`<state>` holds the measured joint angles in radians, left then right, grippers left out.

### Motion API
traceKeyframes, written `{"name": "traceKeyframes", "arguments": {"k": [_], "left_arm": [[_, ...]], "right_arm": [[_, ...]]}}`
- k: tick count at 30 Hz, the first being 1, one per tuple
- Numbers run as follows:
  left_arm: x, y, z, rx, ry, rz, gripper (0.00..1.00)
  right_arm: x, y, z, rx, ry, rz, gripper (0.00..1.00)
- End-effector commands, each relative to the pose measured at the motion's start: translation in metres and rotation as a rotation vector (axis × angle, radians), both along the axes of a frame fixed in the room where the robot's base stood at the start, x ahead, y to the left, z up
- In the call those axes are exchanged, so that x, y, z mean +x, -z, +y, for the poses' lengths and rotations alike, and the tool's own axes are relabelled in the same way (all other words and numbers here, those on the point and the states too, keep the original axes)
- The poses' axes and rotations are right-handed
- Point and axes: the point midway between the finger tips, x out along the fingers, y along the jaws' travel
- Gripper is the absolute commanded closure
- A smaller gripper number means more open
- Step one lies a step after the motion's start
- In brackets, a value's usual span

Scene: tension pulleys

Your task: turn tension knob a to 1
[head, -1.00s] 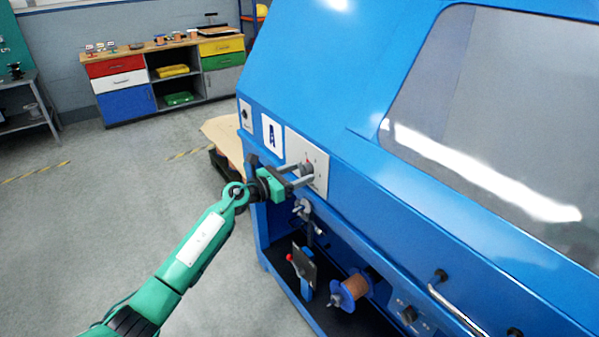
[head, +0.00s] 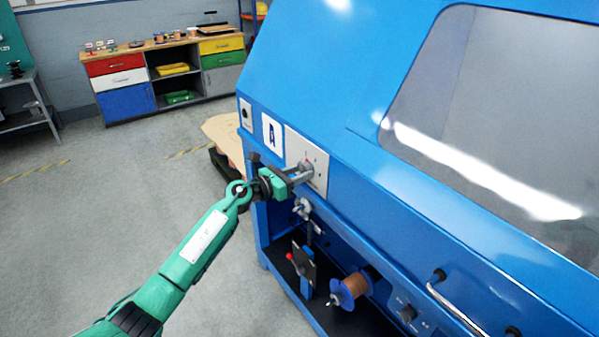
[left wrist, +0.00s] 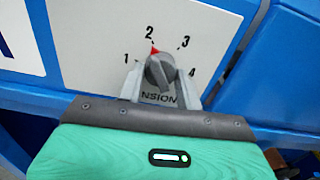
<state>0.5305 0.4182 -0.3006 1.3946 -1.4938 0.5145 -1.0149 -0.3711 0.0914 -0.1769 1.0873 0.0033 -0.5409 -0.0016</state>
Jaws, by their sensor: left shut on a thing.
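Tension knob A (left wrist: 160,72) is a grey knob with a red pointer on a white dial plate (left wrist: 100,40) in the left wrist view. The plate carries the numbers 1 to 4 and part of the word "TENSION". The red pointer is at the 2. In the head view the dial plate (head: 319,160) is on the blue machine, beside the label "A" (head: 272,135). My left gripper (head: 304,170) is at the knob, and in the left wrist view its two fingers are shut on the knob's sides. My right gripper is not in view.
The blue machine (head: 420,190) fills the right side, with a large window above. Below the plate are a wire spool (head: 354,287), a lever with a red tip and a handle bar. Open floor (head: 100,220) lies to the left, with a drawer cabinet (head: 126,92) at the back.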

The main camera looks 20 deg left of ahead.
Motion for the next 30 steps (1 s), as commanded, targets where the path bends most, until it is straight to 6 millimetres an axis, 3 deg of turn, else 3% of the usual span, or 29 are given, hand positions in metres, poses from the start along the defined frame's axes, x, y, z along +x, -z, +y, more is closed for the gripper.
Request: {"name": "traceKeyframes", "arguments": {"k": [5,30], "left_arm": [[0.0,-0.003,0.0,-0.084,-0.001,0.066,0.88],[0.0,-0.004,0.0,-0.66,-0.003,0.514,0.88]], "right_arm": [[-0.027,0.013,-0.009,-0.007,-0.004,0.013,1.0],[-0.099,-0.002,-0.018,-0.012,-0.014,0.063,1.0]]}}
